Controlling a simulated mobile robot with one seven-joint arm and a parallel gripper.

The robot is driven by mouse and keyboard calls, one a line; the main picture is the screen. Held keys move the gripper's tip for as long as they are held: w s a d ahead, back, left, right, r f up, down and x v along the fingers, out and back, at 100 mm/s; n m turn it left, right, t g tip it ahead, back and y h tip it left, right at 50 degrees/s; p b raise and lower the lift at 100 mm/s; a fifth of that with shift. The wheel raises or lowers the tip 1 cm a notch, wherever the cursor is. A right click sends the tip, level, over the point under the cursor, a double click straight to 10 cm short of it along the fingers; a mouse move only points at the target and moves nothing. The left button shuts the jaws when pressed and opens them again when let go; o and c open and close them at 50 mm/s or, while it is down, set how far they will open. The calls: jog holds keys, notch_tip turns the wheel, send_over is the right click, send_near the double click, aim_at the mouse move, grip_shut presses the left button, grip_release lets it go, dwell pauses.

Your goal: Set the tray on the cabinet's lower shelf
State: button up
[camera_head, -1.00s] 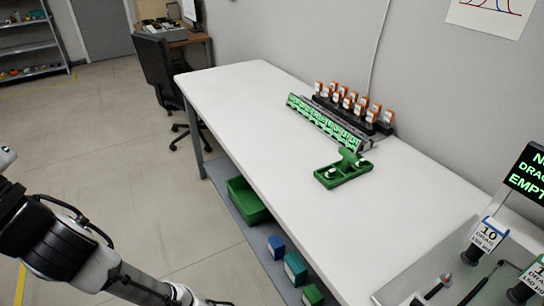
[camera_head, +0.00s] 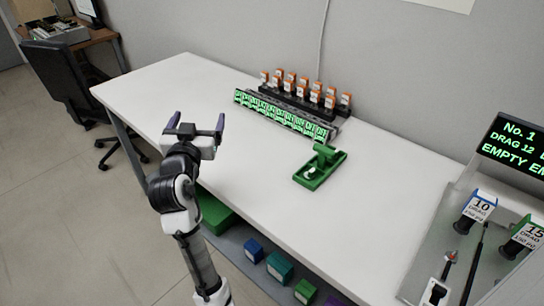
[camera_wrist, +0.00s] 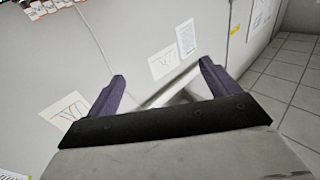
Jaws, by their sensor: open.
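A small green tray (camera_head: 314,180) lies on the white table, with a green upright piece and small white items on it. It may be the task's tray; I cannot tell for sure. My gripper (camera_head: 196,122) is raised by the table's near edge, left of the green tray and apart from it. Its two dark purple fingers are spread wide and empty, which the wrist view (camera_wrist: 162,85) also shows. The wrist view faces a grey wall with papers. No cabinet can be made out in either view.
A rack of green-labelled slots (camera_head: 285,113) and orange-capped vials (camera_head: 305,90) stand at the table's back. Below the table are a green bin (camera_head: 215,212) and several small boxes (camera_head: 279,267). A display panel (camera_head: 515,140) stands right. The table's left part (camera_head: 170,85) is clear.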

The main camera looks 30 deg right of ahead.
jog(key=s+d+f+m+g+h, duration=0.2)
jog(key=s+d+f+g, duration=0.15)
jog(key=d, duration=0.35)
jog(key=s+d+f+m+g+h, duration=0.1)
jog(key=s+d+f+m+g, duration=0.2)
jog(key=d, duration=0.5)
jog(key=m+g, duration=0.2)
jog(key=g, duration=0.3)
send_near(327, 149)
jog(key=shift+h, duration=0.4)
jog(key=w+d+f+p, duration=0.1)
jog(key=d+f, duration=0.1)
jog(key=w+d+f+p, duration=0.1)
jog(key=w+d+f, duration=0.1)
jog(key=shift+d+f, duration=0.1)
jog(key=shift+d, duration=0.15)
jog(key=p+x, duration=0.1)
jog(key=x, duration=0.2)
jog(key=p+x, duration=0.1)
jog(key=shift+d+r+p, duration=0.25)
jog(key=shift+d+p, duration=0.05)
jog(key=shift+d, duration=0.1)
jog(key=shift+w+d+f+t, duration=0.25)
jog(key=shift+w+d+f, duration=0.1)
jog(key=shift+d, duration=0.1)
jog(key=c, duration=1.1)
jog(key=shift+r, duration=0.1)
jog(key=shift+c, duration=1.1)
